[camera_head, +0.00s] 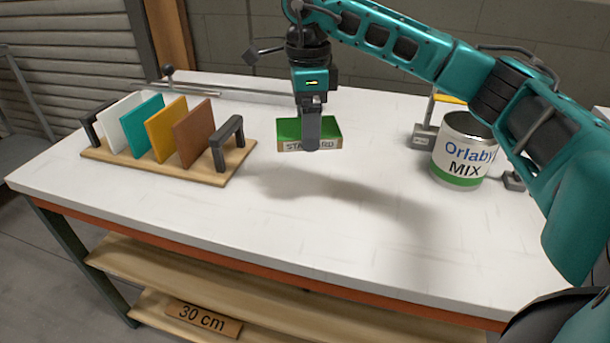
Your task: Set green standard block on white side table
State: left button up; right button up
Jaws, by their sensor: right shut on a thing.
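The green standard block (289,130) has a green top and a tan front with a partly covered label reading "STANDARD". My right gripper (311,130) comes down from above and is shut on the block. The block hangs above the white table (330,245), and a shadow lies on the tabletop below and to the right of it. One gripper finger covers the middle of the block's front. My left gripper is not in the view. I cannot tell whether this white-topped table is the side table.
A wooden rack (205,174) with white, teal, yellow and brown panels stands at the left. An "Orlaby MIX" can (462,160) stands at the right. A metal rod (235,92) lies along the back. The table's front middle is clear. A lower shelf has a "30 cm" label (203,318).

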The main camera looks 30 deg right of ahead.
jog(key=b, duration=0.1)
send_over(307, 192)
notch_tip(307, 192, down, 8)
jog(key=shift+f, duration=0.15)
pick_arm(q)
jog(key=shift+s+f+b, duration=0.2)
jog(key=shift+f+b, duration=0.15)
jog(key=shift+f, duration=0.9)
pick_arm(e)
jog(key=shift+f, duration=2.15)
jog(key=shift+f, duration=0.2)
jog(key=o, duration=0.9)
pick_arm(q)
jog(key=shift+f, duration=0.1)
pick_arm(e)
jog(key=shift+r, duration=0.15)
